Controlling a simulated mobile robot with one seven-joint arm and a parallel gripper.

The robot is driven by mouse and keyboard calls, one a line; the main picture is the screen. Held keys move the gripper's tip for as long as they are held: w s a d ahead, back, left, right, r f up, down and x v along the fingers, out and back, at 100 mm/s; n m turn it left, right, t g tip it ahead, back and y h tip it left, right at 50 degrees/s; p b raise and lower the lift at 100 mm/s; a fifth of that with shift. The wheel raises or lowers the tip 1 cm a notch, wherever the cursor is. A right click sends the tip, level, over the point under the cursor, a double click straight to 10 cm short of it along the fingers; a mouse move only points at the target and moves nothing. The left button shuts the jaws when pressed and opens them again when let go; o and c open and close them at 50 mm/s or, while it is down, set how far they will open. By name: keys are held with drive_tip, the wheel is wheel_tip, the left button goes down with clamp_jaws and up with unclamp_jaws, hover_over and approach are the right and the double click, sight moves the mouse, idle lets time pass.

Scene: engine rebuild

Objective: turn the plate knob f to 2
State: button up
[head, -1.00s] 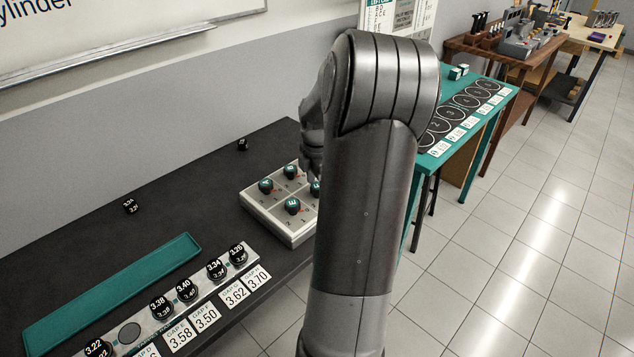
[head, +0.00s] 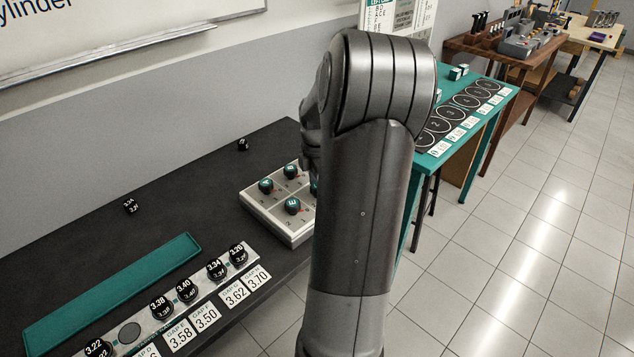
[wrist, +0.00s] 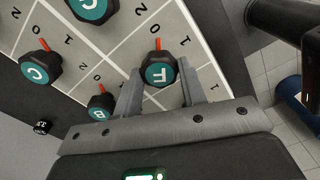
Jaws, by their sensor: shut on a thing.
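Plate knob F (wrist: 159,70) is a dark knob with a teal cap, its letter upside down in the wrist view. My gripper (wrist: 160,84) has one finger on each side of it and is shut on it.
Other teal-capped knobs stand close by, one at the left (wrist: 40,68) and one just left of my fingers (wrist: 101,106). A teal tray (head: 110,290) and a rack of black gauge pieces (head: 218,268) lie nearer on the bench. A teal table (head: 487,112) stands at the right.

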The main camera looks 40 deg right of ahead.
drive_tip(key=m, duration=0.5)
drive_tip(key=shift+w+m, duration=0.1)
drive_tip(key=shift+m, duration=0.3)
drive_tip(key=m, duration=1.1)
drive_tip(key=shift+d+m, duration=0.1)
drive_tip(key=shift+m, duration=0.2)
drive_tip(key=m, duration=0.5)
drive_tip(key=shift+m, duration=0.4)
drive_tip(key=o, duration=1)
